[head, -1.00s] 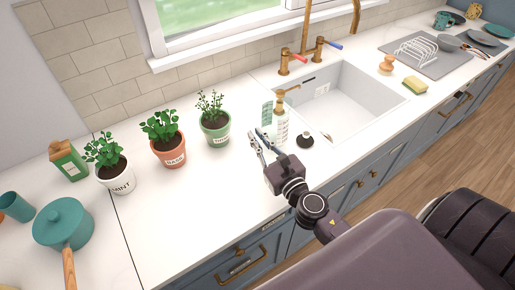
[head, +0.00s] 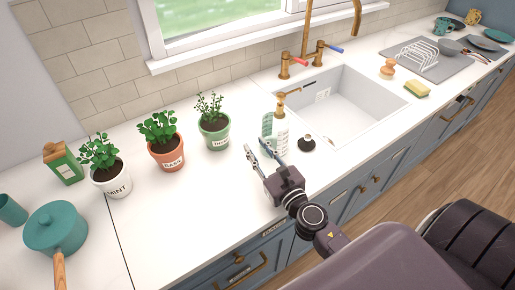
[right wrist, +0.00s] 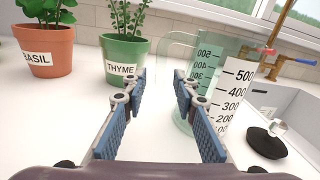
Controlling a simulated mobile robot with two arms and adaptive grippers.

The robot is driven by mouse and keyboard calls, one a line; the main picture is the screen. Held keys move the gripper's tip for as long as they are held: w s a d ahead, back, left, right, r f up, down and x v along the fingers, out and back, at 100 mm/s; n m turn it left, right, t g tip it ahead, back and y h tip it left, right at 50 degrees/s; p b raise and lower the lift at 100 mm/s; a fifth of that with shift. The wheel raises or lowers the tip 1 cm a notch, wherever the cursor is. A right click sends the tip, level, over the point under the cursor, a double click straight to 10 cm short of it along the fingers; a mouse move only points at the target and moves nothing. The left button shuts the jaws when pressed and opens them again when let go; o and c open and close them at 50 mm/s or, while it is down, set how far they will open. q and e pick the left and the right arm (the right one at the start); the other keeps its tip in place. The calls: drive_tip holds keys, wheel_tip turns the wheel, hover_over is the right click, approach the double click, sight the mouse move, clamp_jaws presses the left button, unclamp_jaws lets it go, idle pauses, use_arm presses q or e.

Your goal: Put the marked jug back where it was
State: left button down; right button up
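The marked jug (head: 281,136) is clear greenish glass with black volume numbers. It stands upright on the white counter near the sink's front left corner. In the right wrist view the jug (right wrist: 234,92) is right of centre, with its handle at its left side. My right gripper (head: 259,145) is open and empty, just in front of the jug. In the right wrist view my right gripper's fingers (right wrist: 159,84) are spread, with part of the handle seen beyond them. I cannot tell whether the right finger touches the jug. My left gripper is not in view.
A black plug (head: 306,144) lies right of the jug, beside the sink (head: 350,105). Thyme (head: 215,137), basil (head: 168,156) and mint (head: 112,182) pots stand to the left. A teal pan (head: 55,228) is at far left. The counter between is clear.

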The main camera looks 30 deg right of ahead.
drive_tip(key=shift+r, duration=0.2)
drive_tip(key=shift+s+f, duration=0.2)
drive_tip(key=shift+s, duration=0.15)
drive_tip(key=s+b, duration=0.5)
drive_tip(key=s, duration=0.4)
drive_tip(key=shift+s+a, duration=0.1)
drive_tip(key=shift+s, duration=0.3)
drive_tip(key=shift+s+r+b, duration=0.25)
drive_tip(key=shift+s+b, duration=0.15)
drive_tip(key=shift+s, duration=0.35)
